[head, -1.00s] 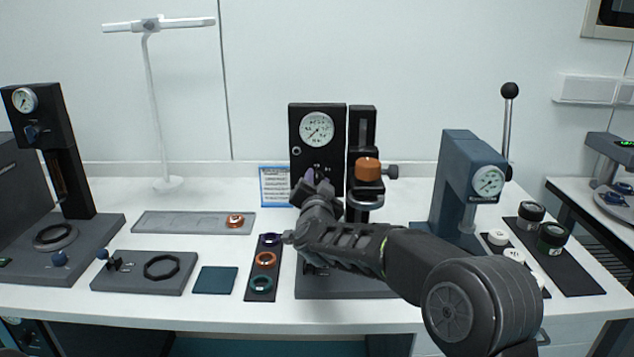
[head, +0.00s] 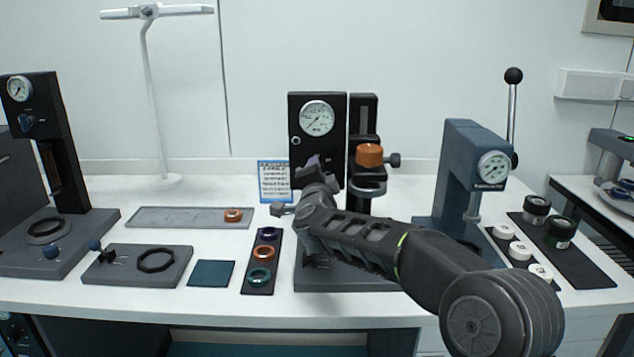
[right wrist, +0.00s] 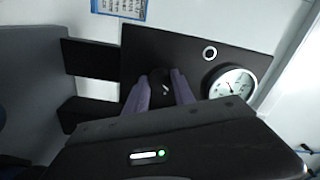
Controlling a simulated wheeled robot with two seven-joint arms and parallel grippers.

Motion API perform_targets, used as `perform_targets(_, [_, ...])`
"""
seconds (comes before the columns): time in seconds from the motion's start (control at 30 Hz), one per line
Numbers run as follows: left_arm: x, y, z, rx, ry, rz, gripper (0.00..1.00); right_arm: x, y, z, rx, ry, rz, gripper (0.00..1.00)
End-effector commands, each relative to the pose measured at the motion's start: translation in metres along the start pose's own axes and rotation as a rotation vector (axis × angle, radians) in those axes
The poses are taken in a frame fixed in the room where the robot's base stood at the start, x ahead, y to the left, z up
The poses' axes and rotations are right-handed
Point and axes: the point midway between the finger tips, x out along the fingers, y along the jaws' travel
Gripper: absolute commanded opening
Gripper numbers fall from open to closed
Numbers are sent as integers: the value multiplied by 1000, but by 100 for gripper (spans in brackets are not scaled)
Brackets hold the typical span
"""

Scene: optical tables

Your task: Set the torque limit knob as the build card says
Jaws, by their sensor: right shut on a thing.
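A black upright panel (head: 304,103) with a white round dial (head: 317,118) stands at the back centre of the table. The head view hides the knob behind the gripper. A blue-and-white printed card (head: 275,182) stands left of the panel; its text is too small to read. My left gripper is not in view.
A clamp column with an orange-brown part (head: 369,155) stands right beside the panel. A blue-grey press (head: 465,160) is further right. A strip with several coloured rings (head: 263,253) and a grey tray (head: 165,217) lie left of my right arm.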

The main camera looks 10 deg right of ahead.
Motion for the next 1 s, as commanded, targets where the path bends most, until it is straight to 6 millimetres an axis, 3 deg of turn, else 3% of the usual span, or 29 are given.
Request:
perform_targets(0.1, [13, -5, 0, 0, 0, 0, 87, 0, 5, 1, 109, 1, 1, 0])
perform_targets(0.5, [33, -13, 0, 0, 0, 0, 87, 0, 4, 1, 400, 0, 2, 0])
perform_targets(1.0, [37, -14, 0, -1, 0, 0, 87, 0, 2, 0, 479, 0, 3, 0])
